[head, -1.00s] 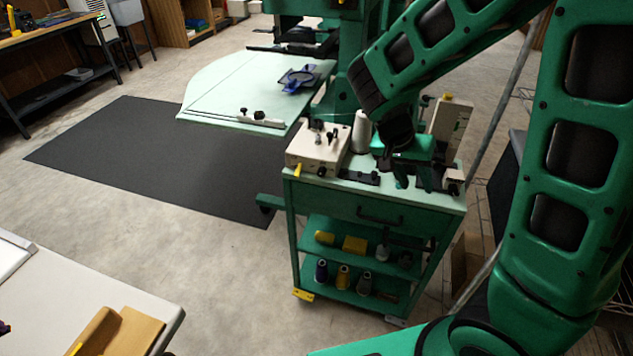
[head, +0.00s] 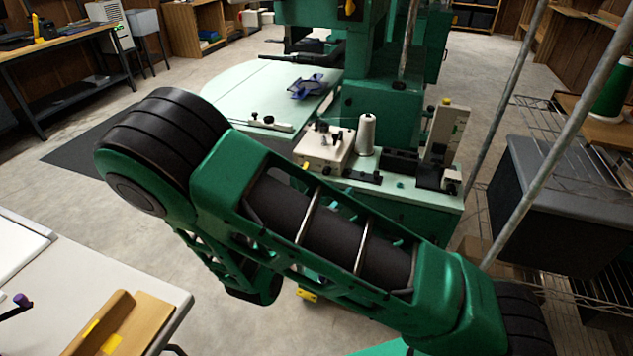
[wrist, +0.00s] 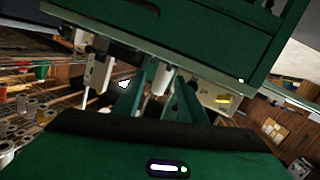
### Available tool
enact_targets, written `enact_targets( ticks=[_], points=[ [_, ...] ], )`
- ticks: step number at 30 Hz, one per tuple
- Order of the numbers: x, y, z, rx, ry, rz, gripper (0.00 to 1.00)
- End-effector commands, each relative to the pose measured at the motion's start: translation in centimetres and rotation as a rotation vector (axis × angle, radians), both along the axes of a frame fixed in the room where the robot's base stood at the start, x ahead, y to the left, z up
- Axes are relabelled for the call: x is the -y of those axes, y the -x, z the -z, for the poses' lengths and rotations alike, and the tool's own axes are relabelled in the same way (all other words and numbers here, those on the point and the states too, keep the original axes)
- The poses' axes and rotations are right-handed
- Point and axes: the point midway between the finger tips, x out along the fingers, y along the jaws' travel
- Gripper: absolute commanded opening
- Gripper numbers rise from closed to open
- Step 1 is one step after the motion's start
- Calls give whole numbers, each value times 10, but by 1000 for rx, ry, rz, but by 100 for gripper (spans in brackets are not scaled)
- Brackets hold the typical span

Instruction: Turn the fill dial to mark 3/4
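A cream box with small knobs on top (head: 325,147) stands on the left of the green cart's top (head: 415,193). I cannot make out which part is the fill dial or read any mark. My arm crosses in front of the cart in the head view and hides its lower part; my gripper does not show there. In the wrist view, which is upside down, my gripper's green fingers (wrist: 163,85) are apart and look empty, pointing toward the cart top, with the white thread cone (wrist: 162,78) behind.
A white table (head: 120,285) is at lower left. A dark grey bin (head: 565,190) and wire shelving are at right. Open floor lies at left.

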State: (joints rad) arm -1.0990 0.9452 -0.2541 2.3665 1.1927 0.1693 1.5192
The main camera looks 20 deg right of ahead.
Motion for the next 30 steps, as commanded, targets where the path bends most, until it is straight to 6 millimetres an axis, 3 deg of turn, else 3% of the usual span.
enact_targets(
  ticks=[6, 11, 17, 30],
  points=[
    [-46, -5, 6, 105, 68, -173, 38],
    [-58, -7, 7, 132, 78, -220, 38],
    [-47, -21, 7, 134, 77, -219, 38],
    [-4, -79, 7, 134, 77, -216, 38]
  ],
)
